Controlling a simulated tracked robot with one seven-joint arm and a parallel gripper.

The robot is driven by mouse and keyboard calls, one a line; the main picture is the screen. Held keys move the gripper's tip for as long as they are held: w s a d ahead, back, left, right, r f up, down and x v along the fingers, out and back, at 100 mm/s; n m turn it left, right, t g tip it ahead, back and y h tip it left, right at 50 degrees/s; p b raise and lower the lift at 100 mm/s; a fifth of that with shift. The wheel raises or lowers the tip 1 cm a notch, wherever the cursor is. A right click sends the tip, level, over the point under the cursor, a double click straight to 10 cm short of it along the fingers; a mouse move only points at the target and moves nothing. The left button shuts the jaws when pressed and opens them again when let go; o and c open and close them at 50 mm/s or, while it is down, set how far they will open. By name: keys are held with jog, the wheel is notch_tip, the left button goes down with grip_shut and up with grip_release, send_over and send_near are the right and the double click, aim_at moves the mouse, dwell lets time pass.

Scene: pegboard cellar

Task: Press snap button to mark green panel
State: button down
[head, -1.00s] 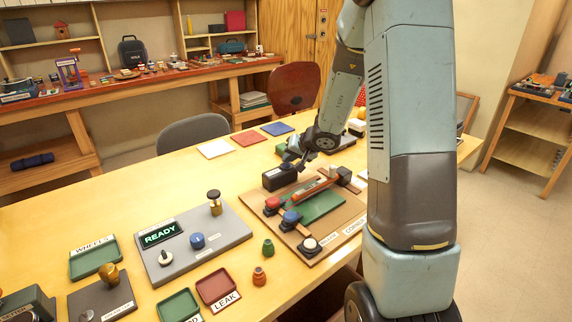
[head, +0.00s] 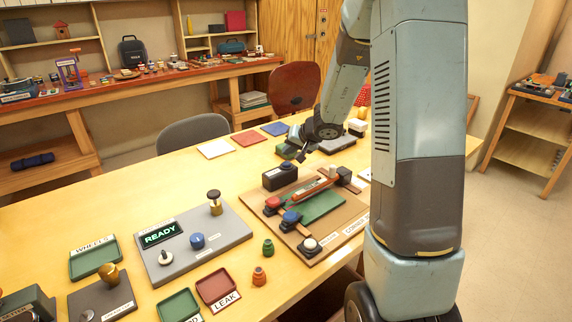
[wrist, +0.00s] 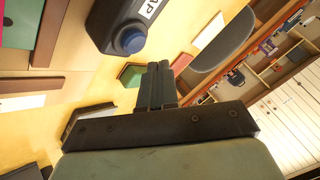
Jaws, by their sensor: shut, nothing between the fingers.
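The green panel (head: 322,206) lies on a brown board with an orange bar across it; I cannot make out any mark on it. A black box (head: 280,178) stands at the board's far left corner. In the wrist view a dark box (wrist: 108,22) carries a blue button (wrist: 134,40) and a label whose visible letters read "AP". My gripper (head: 301,156) is above and just right of the black box, apart from it. Its fingers (wrist: 157,68) are shut and empty, with the blue button off to their upper left in the wrist view.
The brown board (head: 341,223) also bears a red knob (head: 272,203), a blue knob (head: 291,217) and a white button (head: 310,243). A grey READY console (head: 226,238) stands to the left. Coloured sheets lie behind, with clear table between.

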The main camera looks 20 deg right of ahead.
aim_at(289, 164)
jog(key=shift+r, duration=1.9)
jog(key=s+a+r+n+g, duration=0.1)
jog(key=s+a+r+n, duration=0.15)
jog(key=s+r, duration=0.45)
jog(key=s+a+r+n+g, duration=0.1)
jog(key=s+a+r, duration=0.35)
jog(key=s, duration=0.35)
jog(key=s+d+r+h, duration=0.2)
jog(key=s+d, duration=0.1)
jog(key=s, duration=0.7)
jog(key=s+d+r+h, duration=0.2)
jog(key=s+d, duration=0.1)
jog(key=s, duration=0.8)
jog(key=shift+g, duration=0.3)
jog(key=shift+d, duration=0.1)
